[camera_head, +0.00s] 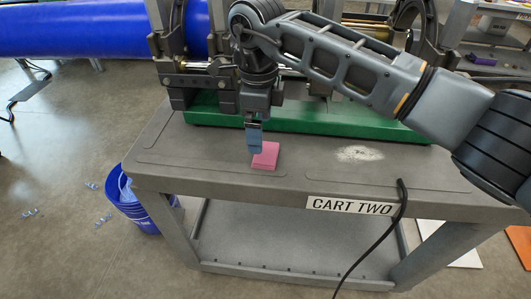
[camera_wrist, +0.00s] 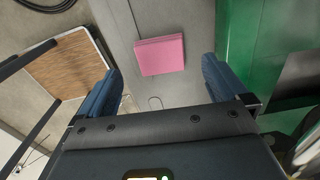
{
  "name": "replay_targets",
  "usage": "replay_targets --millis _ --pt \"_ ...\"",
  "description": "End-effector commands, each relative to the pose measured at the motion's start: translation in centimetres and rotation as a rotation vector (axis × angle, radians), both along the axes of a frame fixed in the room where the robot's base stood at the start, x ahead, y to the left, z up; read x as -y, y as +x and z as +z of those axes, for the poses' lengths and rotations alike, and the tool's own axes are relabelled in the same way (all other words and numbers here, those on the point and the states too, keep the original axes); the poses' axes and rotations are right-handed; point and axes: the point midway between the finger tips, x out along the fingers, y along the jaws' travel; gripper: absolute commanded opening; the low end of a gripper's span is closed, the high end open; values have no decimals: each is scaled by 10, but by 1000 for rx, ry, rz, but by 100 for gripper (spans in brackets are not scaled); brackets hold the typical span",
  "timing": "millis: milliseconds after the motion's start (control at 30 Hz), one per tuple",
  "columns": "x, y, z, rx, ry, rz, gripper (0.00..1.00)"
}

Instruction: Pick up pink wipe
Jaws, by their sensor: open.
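The pink wipe (camera_head: 265,157) is a small flat square lying on the grey cart top, near the front of the green base. My gripper (camera_head: 254,146) points down just above it and covers part of its left side in the head view. In the wrist view the pink wipe (camera_wrist: 160,55) lies flat, ahead of and between the two blue fingers. My gripper (camera_wrist: 160,90) has its fingers spread wide apart with nothing between them. The wipe is apart from both fingers in the wrist view.
The grey cart (camera_head: 200,172) carries a green fusion machine base (camera_head: 330,123) behind the wipe. A blue pipe (camera_head: 100,28) runs at the upper left. A black cable (camera_head: 385,222) hangs over the front edge. A blue bucket (camera_head: 135,208) stands on the floor at left.

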Motion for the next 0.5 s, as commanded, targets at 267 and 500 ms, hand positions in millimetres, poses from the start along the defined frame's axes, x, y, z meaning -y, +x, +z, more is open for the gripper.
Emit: replay_targets --millis 267,500 --pt "1 -2 -31 -6 3 0 100" --pt "3 -1 -61 -4 3 0 100"
